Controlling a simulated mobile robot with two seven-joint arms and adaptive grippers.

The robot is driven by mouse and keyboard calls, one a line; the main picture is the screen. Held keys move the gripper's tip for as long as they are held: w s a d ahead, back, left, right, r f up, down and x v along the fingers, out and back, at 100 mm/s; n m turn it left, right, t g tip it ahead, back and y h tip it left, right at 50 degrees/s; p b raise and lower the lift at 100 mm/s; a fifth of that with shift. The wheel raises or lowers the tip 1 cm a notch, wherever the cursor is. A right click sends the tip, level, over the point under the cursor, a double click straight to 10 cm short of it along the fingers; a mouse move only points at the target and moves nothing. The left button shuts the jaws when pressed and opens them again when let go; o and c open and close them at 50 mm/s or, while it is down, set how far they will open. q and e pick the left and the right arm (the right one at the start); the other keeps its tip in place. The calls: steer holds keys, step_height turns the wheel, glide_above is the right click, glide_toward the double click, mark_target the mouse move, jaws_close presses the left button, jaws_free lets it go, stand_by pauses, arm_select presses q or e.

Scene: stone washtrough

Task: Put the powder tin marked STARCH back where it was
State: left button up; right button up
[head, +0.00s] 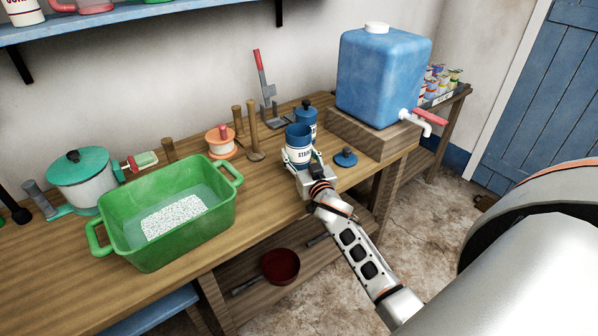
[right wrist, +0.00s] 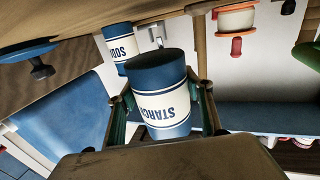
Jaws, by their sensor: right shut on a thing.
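The STARCH tin (head: 298,154) is a blue can with a white lettered band. It looks lidless in the head view. My right gripper (head: 308,170) is shut around its sides. In the right wrist view the tin (right wrist: 160,98) sits between the fingers, and its dark underside seems to show, so it appears lifted off the bench. A second blue and white tin (head: 306,116) stands just behind it; it also shows in the right wrist view (right wrist: 121,48). A blue knobbed lid (head: 346,158) lies on the bench to the right. My left gripper is out of view.
The wooden bench (head: 265,190) holds a green tub (head: 165,245) with white granules at left, wooden pegs, an orange-ended spool (head: 221,142) and a red-handled tool (head: 262,78). A blue water container (head: 382,75) with a tap stands on a block at right.

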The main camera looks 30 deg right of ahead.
mark_target(299, 168)
step_height(299, 168, down, 5)
steer(key=shift+f+b, duration=0.2)
steer(key=shift+b, duration=0.85)
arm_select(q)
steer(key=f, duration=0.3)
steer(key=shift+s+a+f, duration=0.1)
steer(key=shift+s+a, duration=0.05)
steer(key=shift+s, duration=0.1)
arm_select(e)
steer(key=shift+r, duration=0.1)
steer(key=shift+f, duration=0.25)
steer(key=o, duration=1.2)
steer(key=shift+c, duration=0.2)
